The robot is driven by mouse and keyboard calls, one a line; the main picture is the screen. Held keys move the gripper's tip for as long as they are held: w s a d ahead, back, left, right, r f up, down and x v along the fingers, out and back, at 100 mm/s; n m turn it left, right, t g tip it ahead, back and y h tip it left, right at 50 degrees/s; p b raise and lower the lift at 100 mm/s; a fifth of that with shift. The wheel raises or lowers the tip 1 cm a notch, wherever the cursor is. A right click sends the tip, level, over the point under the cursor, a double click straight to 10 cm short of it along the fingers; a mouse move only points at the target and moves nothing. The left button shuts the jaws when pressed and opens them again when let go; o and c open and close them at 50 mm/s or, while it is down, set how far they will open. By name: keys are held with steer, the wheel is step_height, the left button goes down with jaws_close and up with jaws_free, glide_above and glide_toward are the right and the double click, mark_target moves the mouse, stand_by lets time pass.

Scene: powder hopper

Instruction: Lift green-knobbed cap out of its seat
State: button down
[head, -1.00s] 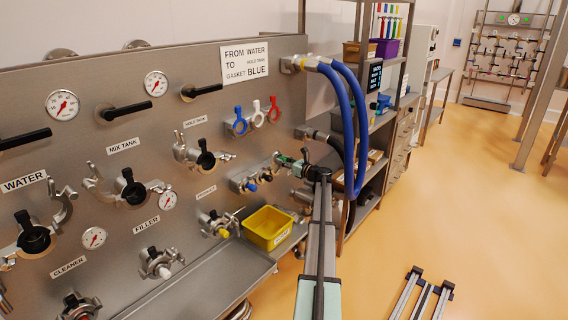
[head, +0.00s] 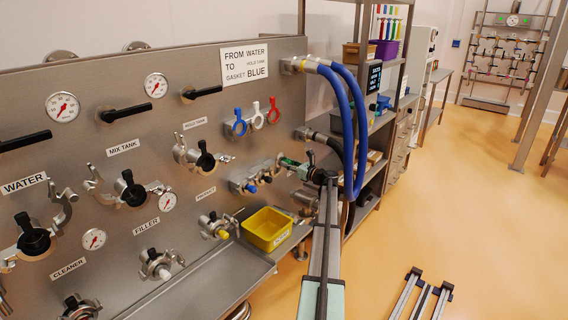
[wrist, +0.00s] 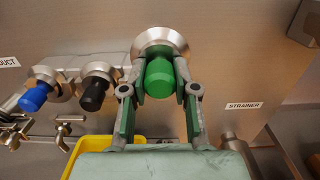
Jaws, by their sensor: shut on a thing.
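The green-knobbed cap (wrist: 159,77) is in the upper middle of the wrist view, its green knob toward me and its steel disc behind. My gripper (wrist: 159,92) has one finger on each side of the green knob and is shut on it. In the head view my gripper (head: 300,168) is by the right part of the steel panel, and the knob is small and partly hidden by the fingers. I cannot tell for certain whether the disc is clear of its seat.
A blue-knobbed cap (wrist: 36,96) and a black-knobbed cap (wrist: 96,90) sit on the panel to the left. A yellow bin (head: 267,229) stands below on the ledge. Blue hoses (head: 352,110) hang close to the right of my arm.

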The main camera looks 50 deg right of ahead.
steer(key=shift+s, duration=2.75)
